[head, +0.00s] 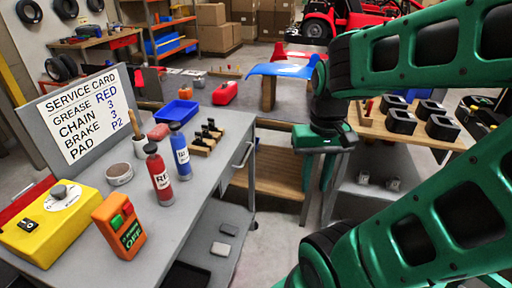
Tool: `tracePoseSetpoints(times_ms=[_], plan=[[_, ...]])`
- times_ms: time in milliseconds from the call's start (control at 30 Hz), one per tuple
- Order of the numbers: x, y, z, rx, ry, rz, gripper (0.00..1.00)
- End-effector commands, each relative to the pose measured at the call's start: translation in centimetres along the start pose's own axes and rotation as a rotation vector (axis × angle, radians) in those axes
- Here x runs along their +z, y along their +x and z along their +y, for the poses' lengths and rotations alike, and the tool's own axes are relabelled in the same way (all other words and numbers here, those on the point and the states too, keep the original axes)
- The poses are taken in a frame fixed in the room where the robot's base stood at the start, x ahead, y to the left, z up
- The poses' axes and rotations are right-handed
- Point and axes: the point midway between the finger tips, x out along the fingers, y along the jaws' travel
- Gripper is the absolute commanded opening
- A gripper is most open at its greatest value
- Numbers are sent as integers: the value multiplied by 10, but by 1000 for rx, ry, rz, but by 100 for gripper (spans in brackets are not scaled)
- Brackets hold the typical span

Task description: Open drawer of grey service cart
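The grey service cart (190,200) stands at the left, with a flat grey top full of items. Its drawer front (238,168) faces right and carries a pale bar handle (244,155). The drawer looks shut, flush with the cart's side. My gripper (316,182) hangs from the green arm to the right of the handle, fingers pointing down and apart. It is open, with nothing visible between the fingers and a clear gap to the handle.
On the cart are a red bottle (158,172), a blue bottle (180,149), a yellow box (55,222), an orange device (119,225) and a service card (85,115). A wooden bench (270,178) stands behind the gripper. A table with black blocks (400,121) is at right.

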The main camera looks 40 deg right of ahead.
Motion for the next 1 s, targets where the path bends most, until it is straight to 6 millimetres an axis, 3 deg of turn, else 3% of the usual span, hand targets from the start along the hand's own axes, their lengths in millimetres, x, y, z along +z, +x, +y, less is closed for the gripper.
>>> tracePoseSetpoints(times_ms=[533, 767, 1000], plan=[[5, -3, 5, -6, -3, 7, 27], [-39, 18, -4, -27, -33, -30, 27], [-91, 62, -22, -139, -71, -80, 27]])
